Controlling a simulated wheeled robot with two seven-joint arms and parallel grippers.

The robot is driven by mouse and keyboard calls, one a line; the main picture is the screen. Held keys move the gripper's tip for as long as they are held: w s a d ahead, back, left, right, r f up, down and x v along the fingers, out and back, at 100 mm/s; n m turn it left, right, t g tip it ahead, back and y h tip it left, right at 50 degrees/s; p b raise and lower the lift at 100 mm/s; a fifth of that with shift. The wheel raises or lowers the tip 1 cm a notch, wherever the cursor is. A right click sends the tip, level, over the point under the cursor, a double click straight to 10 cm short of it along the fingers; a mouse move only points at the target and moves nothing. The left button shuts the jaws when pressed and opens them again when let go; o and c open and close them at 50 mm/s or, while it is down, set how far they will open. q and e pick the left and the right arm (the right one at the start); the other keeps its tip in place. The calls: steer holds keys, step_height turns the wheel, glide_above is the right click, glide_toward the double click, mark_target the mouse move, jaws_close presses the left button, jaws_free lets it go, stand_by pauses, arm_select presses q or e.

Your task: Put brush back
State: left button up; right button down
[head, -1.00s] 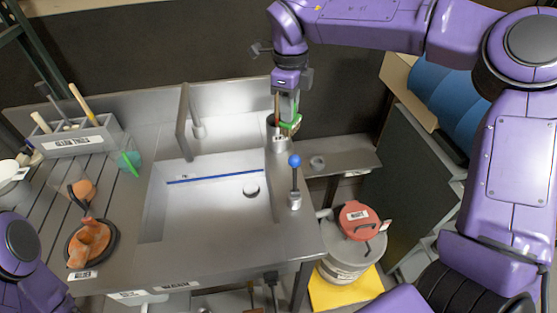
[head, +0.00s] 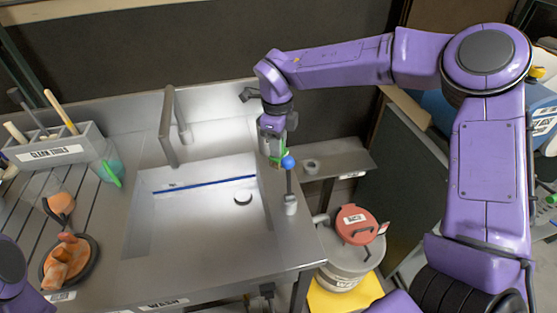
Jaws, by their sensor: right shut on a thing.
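My right gripper (head: 274,142) reaches down at the back right corner of the sink. It is shut on the brush, of which a green part (head: 276,159) shows just below the jaws. The rest of the brush is too small or hidden to make out. The green part appears beside a blue ball-topped lever (head: 288,162); I cannot tell whether they touch. The metal cup seen earlier at that corner is not clearly visible behind the gripper. My left gripper is out of view.
A grey "CLEAN TOOLS" holder (head: 57,150) with several upright handles stands at the back left.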

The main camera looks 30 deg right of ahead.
steer(key=shift+f, duration=2.3)
steer(key=shift+f, duration=0.1)
steer(key=c, duration=0.9)
jaws_free()
steer(key=shift+c, duration=0.2)
step_height(320, 180, up, 12)
steer(key=shift+w+a+r, duration=0.1)
steer(key=shift+r, duration=0.05)
